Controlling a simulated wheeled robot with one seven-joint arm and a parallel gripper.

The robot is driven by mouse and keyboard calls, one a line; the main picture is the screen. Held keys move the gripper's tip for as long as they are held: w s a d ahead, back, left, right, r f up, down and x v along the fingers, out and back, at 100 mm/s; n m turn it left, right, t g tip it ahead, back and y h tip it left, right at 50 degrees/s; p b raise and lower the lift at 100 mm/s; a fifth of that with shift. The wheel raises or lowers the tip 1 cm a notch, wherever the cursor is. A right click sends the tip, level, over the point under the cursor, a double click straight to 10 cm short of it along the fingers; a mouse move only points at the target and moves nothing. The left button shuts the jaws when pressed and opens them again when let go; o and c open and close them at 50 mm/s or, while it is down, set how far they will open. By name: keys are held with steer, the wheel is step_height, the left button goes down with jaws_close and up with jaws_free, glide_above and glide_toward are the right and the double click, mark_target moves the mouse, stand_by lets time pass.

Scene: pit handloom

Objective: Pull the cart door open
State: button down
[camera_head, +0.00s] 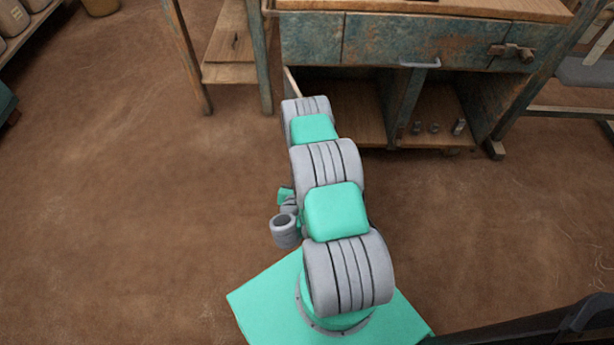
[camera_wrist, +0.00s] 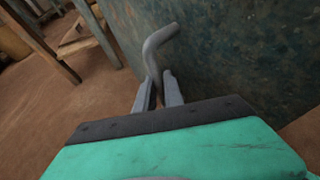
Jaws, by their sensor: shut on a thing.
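The cart (camera_head: 312,38) stands at the top of the head view, with worn blue-green drawer fronts and a wooden top. Its left lower compartment (camera_head: 362,98) is open to view. A thin pale edge (camera_head: 292,82) at that compartment's left side looks like the door swung out, mostly hidden by my arm. In the wrist view the door (camera_wrist: 235,50) is a worn blue-green panel with a bent grey handle (camera_wrist: 156,48). My gripper (camera_wrist: 159,92) is shut on the handle's near end, close beside the panel. In the head view my gripper is hidden behind my arm.
A grey pull (camera_head: 420,64) and a rusty latch (camera_head: 511,53) are on the cart's front. Several small metal pieces (camera_head: 434,128) sit in its right compartment. A wooden stand (camera_head: 230,72) is close on the left. The brown floor (camera_head: 150,200) is clear left and right of me.

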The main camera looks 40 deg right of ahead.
steer(key=shift+w+r, duration=0.15)
steer(key=shift+w, duration=0.1)
steer(key=c, duration=1.5)
jaws_free()
steer(key=shift+o, duration=0.2)
steer(key=shift+s, duration=0.2)
